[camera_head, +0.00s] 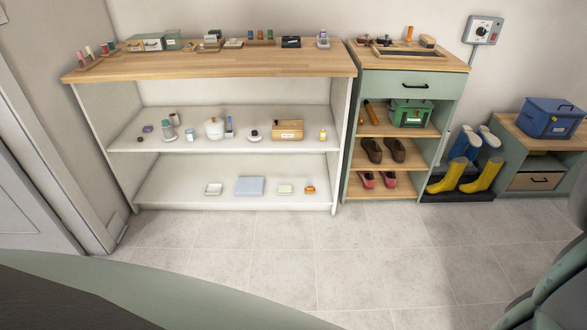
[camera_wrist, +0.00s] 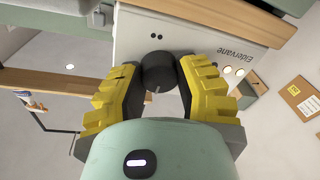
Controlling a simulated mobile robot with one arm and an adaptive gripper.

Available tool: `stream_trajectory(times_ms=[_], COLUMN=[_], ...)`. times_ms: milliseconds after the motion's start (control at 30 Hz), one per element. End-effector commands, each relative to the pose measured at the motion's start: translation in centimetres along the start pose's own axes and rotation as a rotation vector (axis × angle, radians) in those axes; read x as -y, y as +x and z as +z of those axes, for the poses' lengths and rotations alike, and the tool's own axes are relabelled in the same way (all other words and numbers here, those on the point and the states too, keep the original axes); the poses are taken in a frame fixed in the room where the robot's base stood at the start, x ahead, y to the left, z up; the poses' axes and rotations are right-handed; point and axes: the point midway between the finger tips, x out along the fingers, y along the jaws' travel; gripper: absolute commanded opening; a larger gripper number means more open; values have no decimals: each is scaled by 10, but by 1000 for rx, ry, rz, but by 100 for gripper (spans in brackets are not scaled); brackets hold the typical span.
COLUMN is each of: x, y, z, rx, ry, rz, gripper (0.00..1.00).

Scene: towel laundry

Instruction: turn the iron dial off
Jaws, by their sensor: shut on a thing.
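In the wrist view a round black dial (camera_wrist: 157,66) with a thin pale mark sits on a white panel (camera_wrist: 205,38) lettered "Eldervane". My gripper (camera_wrist: 159,82) has its two yellow-padded fingers on either side of the dial and is shut on it. The fingers cover the dial's sides and part of the panel around it. The rest of the appliance is cut off by the picture edge. The head view shows neither my gripper nor this panel.
In the head view a wooden-topped shelf (camera_head: 215,64) and a green cabinet (camera_head: 412,62) stand against the wall. A white wall box with a dial (camera_head: 483,29) hangs above. Yellow boots (camera_head: 484,176) stand at right. The tiled floor (camera_head: 285,262) in front is clear.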

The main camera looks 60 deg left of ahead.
Motion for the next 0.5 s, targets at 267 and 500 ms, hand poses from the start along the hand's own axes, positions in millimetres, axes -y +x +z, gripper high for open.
stream_trajectory(times_ms=[267,500], x=[2,2], y=[0,0], z=[0,0], rx=[5,5], ry=[-45,-49], rz=[-8,-8], gripper=[0,0])
